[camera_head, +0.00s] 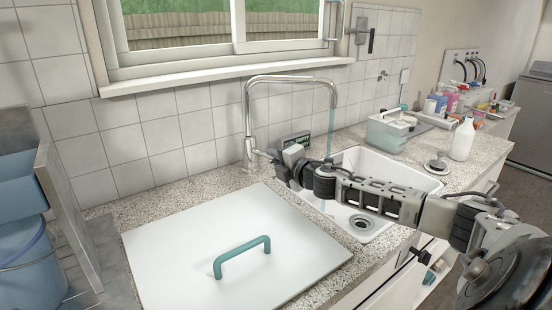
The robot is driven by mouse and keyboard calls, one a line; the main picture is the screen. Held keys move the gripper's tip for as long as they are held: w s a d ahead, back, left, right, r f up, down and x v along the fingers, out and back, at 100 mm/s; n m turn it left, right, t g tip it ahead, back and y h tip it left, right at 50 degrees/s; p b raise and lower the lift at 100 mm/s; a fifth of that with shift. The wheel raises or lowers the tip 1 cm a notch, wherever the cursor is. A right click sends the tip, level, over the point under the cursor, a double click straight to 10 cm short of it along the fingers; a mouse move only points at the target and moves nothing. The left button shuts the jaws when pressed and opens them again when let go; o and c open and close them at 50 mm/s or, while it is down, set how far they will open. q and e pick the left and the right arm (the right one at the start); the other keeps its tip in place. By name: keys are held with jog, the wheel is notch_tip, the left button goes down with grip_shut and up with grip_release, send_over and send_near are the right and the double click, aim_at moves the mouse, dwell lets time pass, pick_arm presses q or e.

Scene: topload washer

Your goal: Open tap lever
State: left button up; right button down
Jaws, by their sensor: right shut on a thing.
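The chrome tap (249,120) stands behind the white sink (395,172), with its tall spout bent over the basin. A thin bluish stream like water (331,125) hangs from the spout end down towards the sink. The tap lever (264,154) sticks out from the right side of the tap's base. My right gripper (281,160) reaches in from the right across the sink and is shut on the lever; its fingers hide the lever's outer end. My left gripper is not in view.
A white board (190,250) with a green handle (243,255) lies on the speckled counter at front left. A small dark sign (296,139) stands behind my gripper. A caddy (388,131) and a white bottle (462,139) stand right of the sink. A window sill (220,74) runs above.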

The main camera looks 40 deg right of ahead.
jog(key=shift+w+d+r, duration=0.1)
jog(key=shift+w+r, duration=0.05)
jog(key=shift+r, duration=0.65)
jog(key=c, duration=1.4)
grip_release()
jog(key=shift+c, duration=0.2)
jog(key=shift+f, duration=0.25)
jog(key=shift+s+f, duration=0.2)
jog(key=shift+s, duration=0.5)
jog(key=s+a+r+p, duration=0.1)
jog(key=s+a+r, duration=0.1)
jog(key=s, duration=1.2)
jog(key=shift+s+p, duration=0.15)
jog(key=shift+p, duration=0.2)
